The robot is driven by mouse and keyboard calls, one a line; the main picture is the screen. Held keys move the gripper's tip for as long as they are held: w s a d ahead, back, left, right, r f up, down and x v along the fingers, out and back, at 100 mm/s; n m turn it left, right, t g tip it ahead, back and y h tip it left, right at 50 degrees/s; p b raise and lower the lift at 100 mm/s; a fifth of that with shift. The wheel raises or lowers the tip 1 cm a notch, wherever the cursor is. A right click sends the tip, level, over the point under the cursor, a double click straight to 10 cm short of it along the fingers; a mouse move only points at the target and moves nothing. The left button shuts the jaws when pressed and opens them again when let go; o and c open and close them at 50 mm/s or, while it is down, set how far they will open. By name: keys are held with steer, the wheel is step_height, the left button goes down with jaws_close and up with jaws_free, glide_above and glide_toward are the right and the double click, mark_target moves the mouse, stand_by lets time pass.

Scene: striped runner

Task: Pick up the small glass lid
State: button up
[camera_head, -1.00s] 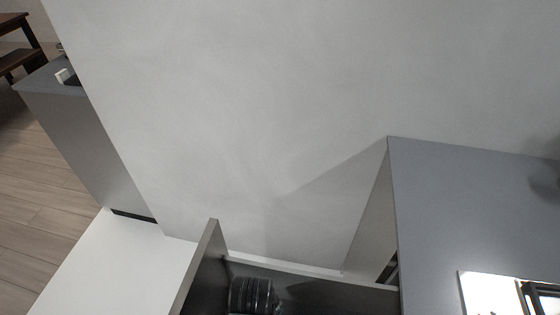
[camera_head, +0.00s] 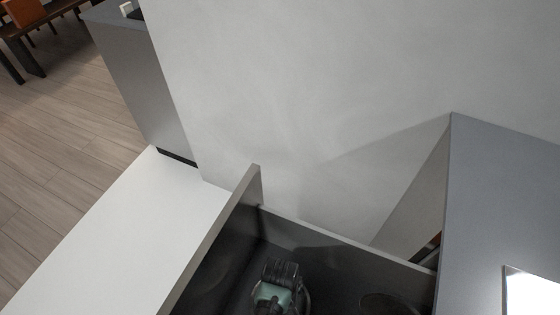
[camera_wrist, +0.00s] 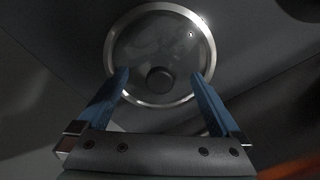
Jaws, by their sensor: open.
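The small glass lid (camera_wrist: 158,102) shows in the wrist view as a clear disc with a bright metal rim and a dark round knob (camera_wrist: 159,79) near its middle. It lies in a dark, shadowed space. My gripper (camera_wrist: 161,78) is open, its two blue fingers spread apart over the near part of the lid. The knob appears between the fingertips, and nothing is held. I cannot tell the height gap between fingertips and lid. In the head view I cannot make out the lid for sure.
An open dark drawer (camera_head: 325,240) lies low in the head view, holding a dark and greenish object (camera_head: 275,288) and a dim round shape (camera_head: 385,303). A white surface (camera_head: 125,225) is left; a grey counter (camera_head: 480,220) is right. A dark round thing (camera_wrist: 302,8) is beyond the lid.

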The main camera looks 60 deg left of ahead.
steer(key=shift+f, duration=0.4)
steer(key=shift+c, duration=0.3)
